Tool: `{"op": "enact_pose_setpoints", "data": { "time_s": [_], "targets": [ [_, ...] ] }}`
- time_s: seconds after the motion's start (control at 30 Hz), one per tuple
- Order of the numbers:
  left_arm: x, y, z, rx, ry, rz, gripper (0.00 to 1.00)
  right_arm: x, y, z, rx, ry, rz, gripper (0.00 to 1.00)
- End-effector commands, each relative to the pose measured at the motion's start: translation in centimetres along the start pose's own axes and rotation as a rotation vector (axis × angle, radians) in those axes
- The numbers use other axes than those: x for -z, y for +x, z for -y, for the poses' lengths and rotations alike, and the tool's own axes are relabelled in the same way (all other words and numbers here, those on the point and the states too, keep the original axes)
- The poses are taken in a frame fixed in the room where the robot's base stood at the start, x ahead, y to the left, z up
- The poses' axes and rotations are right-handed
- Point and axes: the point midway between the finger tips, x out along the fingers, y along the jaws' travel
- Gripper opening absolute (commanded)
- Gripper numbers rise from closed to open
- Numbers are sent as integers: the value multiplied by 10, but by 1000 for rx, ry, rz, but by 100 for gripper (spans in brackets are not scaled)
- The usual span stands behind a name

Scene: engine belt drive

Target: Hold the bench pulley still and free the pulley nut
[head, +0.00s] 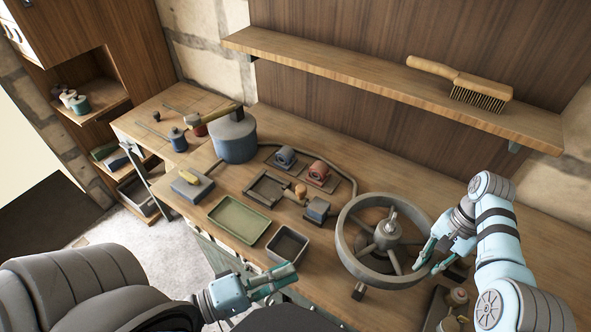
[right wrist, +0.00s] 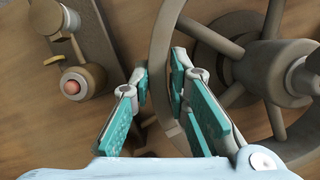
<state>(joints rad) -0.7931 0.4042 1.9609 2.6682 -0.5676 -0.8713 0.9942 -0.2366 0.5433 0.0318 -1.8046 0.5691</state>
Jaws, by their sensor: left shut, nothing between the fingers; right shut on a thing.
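The bench pulley (head: 347,244) is a large grey spoked wheel lying flat at the right of the bench. Its hub stands up in the middle, with a small pale metal piece on top that looks like the pulley nut (head: 391,219). My right gripper (head: 425,262) is at the right side of the wheel, shut on its rim. In the right wrist view the rim (right wrist: 164,35) runs between the teal fingers (right wrist: 158,90). The nut is not clear there. My left gripper (head: 283,281) is shut and empty, in front of the bench near the dark tray, well left of the pulley.
A green tray (head: 239,220) and a dark grey tray (head: 287,246) lie left of the pulley. Small blocks and fixtures stand behind them, with a grey drum (head: 235,137) further back. A shelf holding a brush (head: 480,91) overhangs the back. A fixture (head: 455,298) stands at the front right.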

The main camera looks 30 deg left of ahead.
Motion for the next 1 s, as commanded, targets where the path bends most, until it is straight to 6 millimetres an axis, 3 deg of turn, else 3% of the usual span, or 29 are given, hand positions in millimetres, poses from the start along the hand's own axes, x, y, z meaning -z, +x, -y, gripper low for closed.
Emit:
{"op": "enact_pose_setpoints", "data": {
  "time_s": [0.07, 0.1, 0.23, 0.57, 0.9, 1.0],
  "targets": [
    [0, 0, 0, 0, 0, 0, 0, -1, 1, -1, -4, 0, 4, 0],
    [0, 0, 0, 0, 0, 0, 0, -1, 1, -1, -4, 0, 4, 19],
    [0, 1, 0, -1, 0, -1, 0, 0, 1, -1, -3, 0, 3, 40],
    [0, 1, -2, -1, 0, -1, 0, 0, -3, 0, -1, 0, 1, 40],
    [0, 1, -19, -1, 0, -1, 0, 0, -60, 0, 0, 1, -2, 40],
    [0, 1, -19, -1, -1, -1, 0, 0, -69, 0, 0, 1, -1, 40]
  ]
}}
